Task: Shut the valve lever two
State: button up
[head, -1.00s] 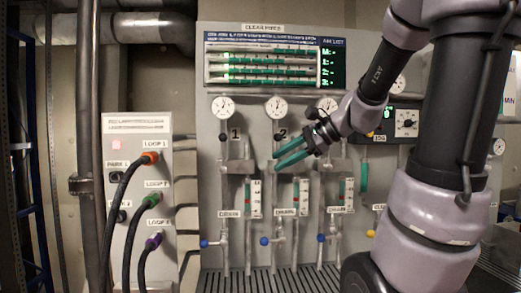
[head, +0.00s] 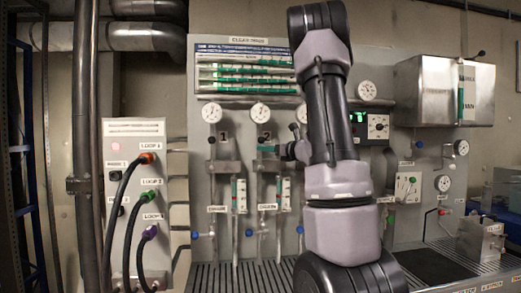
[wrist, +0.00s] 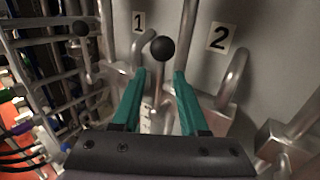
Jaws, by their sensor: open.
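Valve lever two, a metal stalk with a black ball knob (wrist: 162,50), stands out from the grey panel between the labels 1 and 2 (wrist: 219,37). My gripper (wrist: 160,76) has two teal fingers, spread open and empty. In the wrist view the stalk shows between the fingers and the knob just beyond their tips; I see no clear contact. In the head view my gripper (head: 268,148) is at the panel just below label 2 (head: 264,134), partly hidden by my arm. Another black-knobbed lever (wrist: 80,28) is left of label 1.
Bent metal pipes (wrist: 235,78) and brackets sit close right of my fingers. Round gauges (head: 260,112) are above the levers and flow tubes below. A loop panel (head: 135,220) with thick black hoses is at the left. A metal box (head: 430,90) is at the right.

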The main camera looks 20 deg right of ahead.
aim_at(261, 165)
jog(key=shift+x, duration=1.75)
grip_shut()
